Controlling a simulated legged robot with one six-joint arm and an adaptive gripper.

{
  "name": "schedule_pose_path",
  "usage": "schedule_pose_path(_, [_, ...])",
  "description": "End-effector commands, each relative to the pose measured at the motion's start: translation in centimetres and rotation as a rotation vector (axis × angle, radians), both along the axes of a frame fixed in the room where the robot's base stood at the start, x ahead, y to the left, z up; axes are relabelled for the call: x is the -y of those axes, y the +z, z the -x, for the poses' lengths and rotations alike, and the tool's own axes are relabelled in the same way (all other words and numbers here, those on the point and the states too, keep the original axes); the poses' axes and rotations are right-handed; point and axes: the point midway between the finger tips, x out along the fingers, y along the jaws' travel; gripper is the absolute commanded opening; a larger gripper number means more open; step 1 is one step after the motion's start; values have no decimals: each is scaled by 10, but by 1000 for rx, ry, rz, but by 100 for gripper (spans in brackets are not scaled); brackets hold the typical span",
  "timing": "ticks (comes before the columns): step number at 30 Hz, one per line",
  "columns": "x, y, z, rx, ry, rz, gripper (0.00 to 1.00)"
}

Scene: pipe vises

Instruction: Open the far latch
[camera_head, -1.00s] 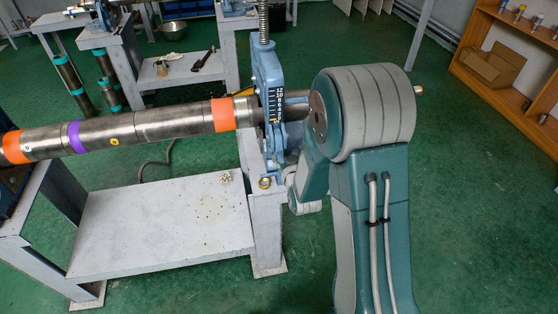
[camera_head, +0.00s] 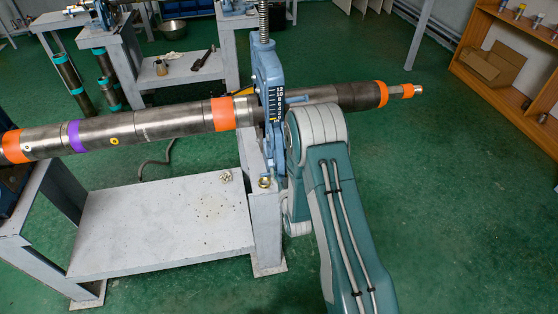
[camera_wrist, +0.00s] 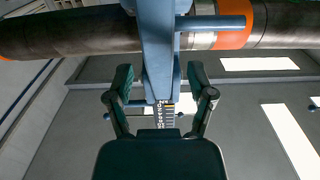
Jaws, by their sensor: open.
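A blue pipe vise (camera_head: 270,95) with a threaded screw on top stands on the grey bench post in the head view. It encloses a long steel pipe (camera_head: 170,122). A short blue bar (camera_head: 298,98) sticks out on its right side and also shows in the wrist view (camera_wrist: 215,22). I cannot tell for sure which part is the far latch. In the wrist view, my gripper (camera_wrist: 160,78) is open, with one finger on each side of the blue vise upright (camera_wrist: 158,50). Contact is not clear. In the head view my gripper is hidden behind my arm and the vise.
The pipe's right end (camera_head: 408,90) juts past the vise over open floor. A low grey shelf (camera_head: 160,222) lies under the pipe. A wooden shelf with a cardboard box (camera_head: 495,66) stands at the right. Another bench is at the back left.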

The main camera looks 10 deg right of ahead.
Motion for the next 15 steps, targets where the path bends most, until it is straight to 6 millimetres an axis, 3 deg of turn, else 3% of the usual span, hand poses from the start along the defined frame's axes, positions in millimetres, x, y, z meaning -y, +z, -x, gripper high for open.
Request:
schedule_pose_path(6, [0, 0, -35, 1, 0, 0, 70])
schedule_pose_path(15, [0, 0, -48, -2, 0, 0, 70])
